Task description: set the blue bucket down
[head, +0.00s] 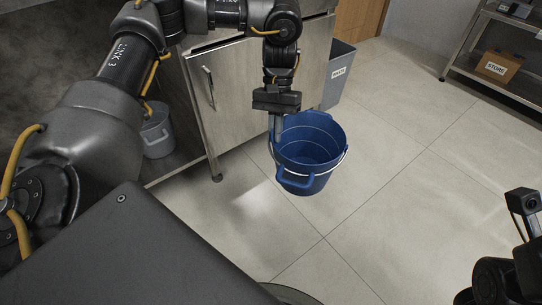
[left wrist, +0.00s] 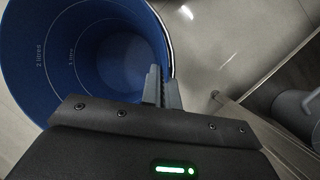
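The blue bucket (head: 308,165) is upright and empty, with measuring marks inside and a handle. My left gripper (head: 277,124) points down at its left rim in the head view, shut on the bucket's wall. In the left wrist view the fingers (left wrist: 161,88) meet at the rim of the bucket (left wrist: 35,70), one on each side of the wall. No clear contact shadow shows under the bucket, so I cannot tell whether its base touches the floor. Parts of my right arm show at the bottom right of the head view; its fingers do not show.
A cabinet (head: 240,95) stands behind and left of the bucket. A grey bucket (head: 157,132) sits beside it on the left. A grey waste bin (head: 339,77) stands behind. A shelf with a box marked STORE (head: 497,67) is at far right. The tiled floor (head: 400,170) to the right is clear.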

